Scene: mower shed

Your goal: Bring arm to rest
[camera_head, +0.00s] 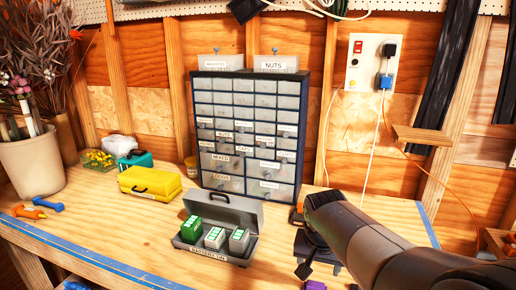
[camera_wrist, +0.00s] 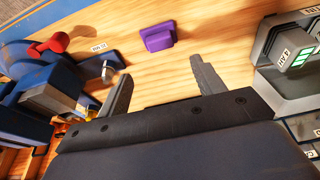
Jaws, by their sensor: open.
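My arm (camera_head: 365,245) reaches in from the bottom right of the head view, low over the front right of the wooden workbench (camera_head: 110,228). In the wrist view my gripper (camera_wrist: 160,75) has its two grey fingers spread well apart, with nothing between them. A small purple block (camera_wrist: 158,38) lies on the bench beyond the fingertips, apart from them. In the head view the arm's far end hides part of the bench, and the fingers are hard to make out.
A blue vise-like tool with a red knob (camera_wrist: 55,42) is close left of the fingers. An open grey case (camera_head: 246,213) with small boxes, a yellow case (camera_head: 150,184) and a drawer cabinet (camera_head: 302,150) stand on the bench.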

